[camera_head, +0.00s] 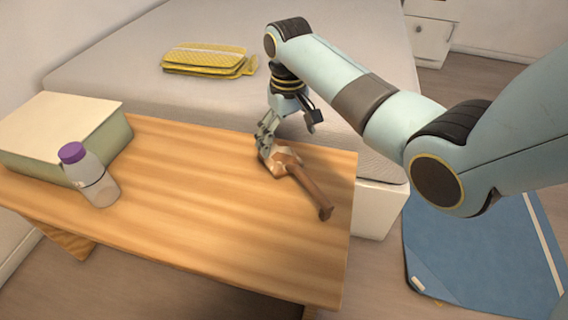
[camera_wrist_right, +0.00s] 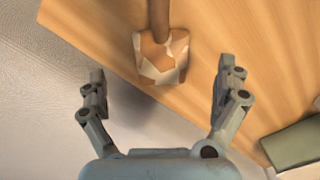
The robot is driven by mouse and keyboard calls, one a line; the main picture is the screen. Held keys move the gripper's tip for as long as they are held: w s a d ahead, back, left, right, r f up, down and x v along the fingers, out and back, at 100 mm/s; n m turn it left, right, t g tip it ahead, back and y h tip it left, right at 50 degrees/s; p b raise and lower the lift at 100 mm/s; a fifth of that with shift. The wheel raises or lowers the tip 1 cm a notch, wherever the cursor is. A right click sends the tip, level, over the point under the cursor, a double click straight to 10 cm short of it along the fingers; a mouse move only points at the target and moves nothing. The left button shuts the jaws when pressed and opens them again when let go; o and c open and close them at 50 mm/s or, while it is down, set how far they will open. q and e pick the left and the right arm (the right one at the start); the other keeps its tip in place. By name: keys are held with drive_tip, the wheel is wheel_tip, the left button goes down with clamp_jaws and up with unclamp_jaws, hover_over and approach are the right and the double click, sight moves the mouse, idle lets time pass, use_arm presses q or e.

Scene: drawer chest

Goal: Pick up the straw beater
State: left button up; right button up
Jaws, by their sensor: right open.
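The straw beater (camera_head: 306,182) lies on the wooden table near its right end. It has a brown handle pointing toward the front right and a patchy tan and white head. In the right wrist view, its head (camera_wrist_right: 162,58) is at the upper middle, with the handle running up out of the frame. My right gripper (camera_head: 264,146) is at the head's far left side in the head view. In the wrist view my right gripper (camera_wrist_right: 160,82) is open and empty, its fingers spread wide on either side, with the head just ahead between them. My left gripper is not in view.
A wooden table (camera_head: 215,225) holds a bottle with a purple cap (camera_head: 90,174) and a pale green box (camera_head: 60,130) at left. Behind it is a grey bed (camera_head: 350,60) with folded yellow cloth (camera_head: 208,60). A blue mat (camera_head: 480,255) lies on the floor at right.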

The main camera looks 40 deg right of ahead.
sight(285, 162)
wheel_tip(285, 162, down, 3)
drive_tip(key=shift+w+f+b, duration=0.1)
drive_tip(key=shift+f+b, duration=0.05)
drive_tip(key=shift+b, duration=0.35)
drive_tip(key=f+b, duration=0.2)
drive_tip(key=f, duration=0.1)
drive_tip(key=f+b, duration=0.1)
drive_tip(key=f, duration=0.1)
drive_tip(key=shift+w+f, duration=0.15)
drive_tip(key=shift+w, duration=0.15)
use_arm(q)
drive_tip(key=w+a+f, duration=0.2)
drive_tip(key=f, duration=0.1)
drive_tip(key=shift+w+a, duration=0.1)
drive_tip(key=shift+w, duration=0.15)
use_arm(e)
drive_tip(key=shift+a, duration=0.1)
drive_tip(key=c, duration=1.3)
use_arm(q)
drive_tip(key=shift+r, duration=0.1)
use_arm(e)
drive_tip(key=shift+r, duration=0.2)
